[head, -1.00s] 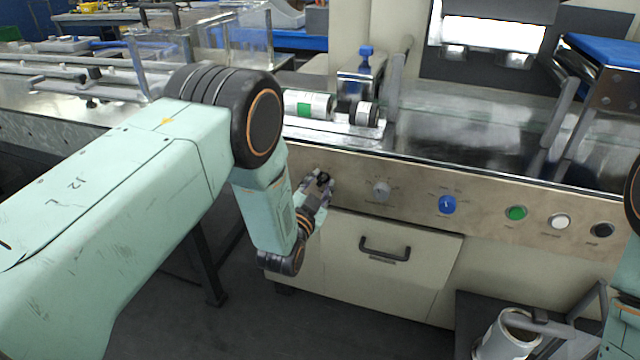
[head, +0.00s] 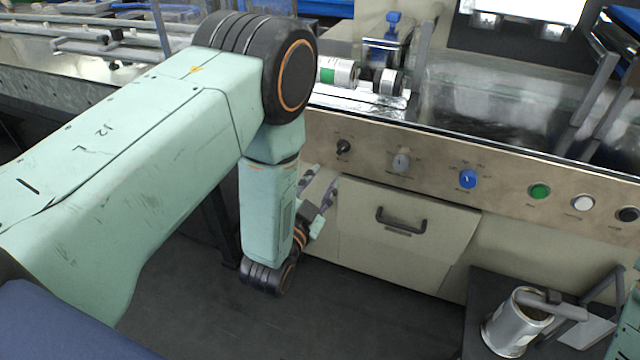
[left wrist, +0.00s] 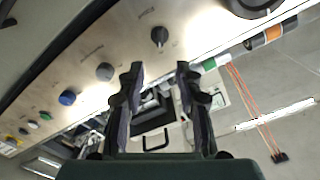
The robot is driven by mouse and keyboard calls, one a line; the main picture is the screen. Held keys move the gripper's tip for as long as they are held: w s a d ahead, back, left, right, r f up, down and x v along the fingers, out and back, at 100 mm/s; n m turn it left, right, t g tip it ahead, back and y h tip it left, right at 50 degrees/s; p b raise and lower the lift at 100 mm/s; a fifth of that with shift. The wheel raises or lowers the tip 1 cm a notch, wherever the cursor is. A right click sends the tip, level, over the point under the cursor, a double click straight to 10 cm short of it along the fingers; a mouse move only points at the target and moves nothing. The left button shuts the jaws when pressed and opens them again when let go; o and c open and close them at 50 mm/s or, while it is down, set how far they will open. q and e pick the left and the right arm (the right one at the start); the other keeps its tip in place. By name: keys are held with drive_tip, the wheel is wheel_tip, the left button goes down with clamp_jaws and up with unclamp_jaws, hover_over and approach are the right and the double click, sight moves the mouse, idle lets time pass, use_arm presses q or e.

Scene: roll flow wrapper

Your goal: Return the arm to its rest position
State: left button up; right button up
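My left arm comes in from the left, and its left gripper (head: 322,200) hangs in front of the machine's cabinet, below the control panel (head: 440,168). In the left wrist view the two dark fingers (left wrist: 160,70) stand apart with nothing between them. A black knob (head: 343,147) on the panel is clear of the gripper, above it; it also shows in the left wrist view (left wrist: 159,37).
The panel also carries a grey knob (head: 401,162), a blue knob (head: 467,179), a green button (head: 539,191) and a white button (head: 583,203). Below are a cabinet door with a black handle (head: 401,221) and a metal canister (head: 515,322) at lower right. Open floor lies beneath the gripper.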

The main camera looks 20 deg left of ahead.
use_arm(q)
drive_tip(key=shift+s, duration=0.25)
drive_tip(key=shift+f, duration=0.1)
drive_tip(key=s+a+f+n+g, duration=0.2)
drive_tip(key=s+f+n+g, duration=0.2)
drive_tip(key=s+f+g, duration=0.75)
drive_tip(key=s+f+n+g+p, duration=0.1)
drive_tip(key=s+f+g, duration=0.1)
drive_tip(key=s, duration=1)
drive_tip(key=s+a+f+n+g+p, duration=0.1)
drive_tip(key=s+g, duration=0.3)
drive_tip(key=s, duration=0.8)
drive_tip(key=shift+s+a+f+n+y, duration=0.2)
drive_tip(key=shift+a+f+n+y, duration=0.1)
drive_tip(key=shift+f+n, duration=0.25)
use_arm(e)
wheel_tip(320, 180, up, 2)
drive_tip(key=shift+r, duration=0.1)
use_arm(q)
drive_tip(key=shift+g, duration=0.25)
use_arm(e)
drive_tip(key=shift+c, duration=0.3)
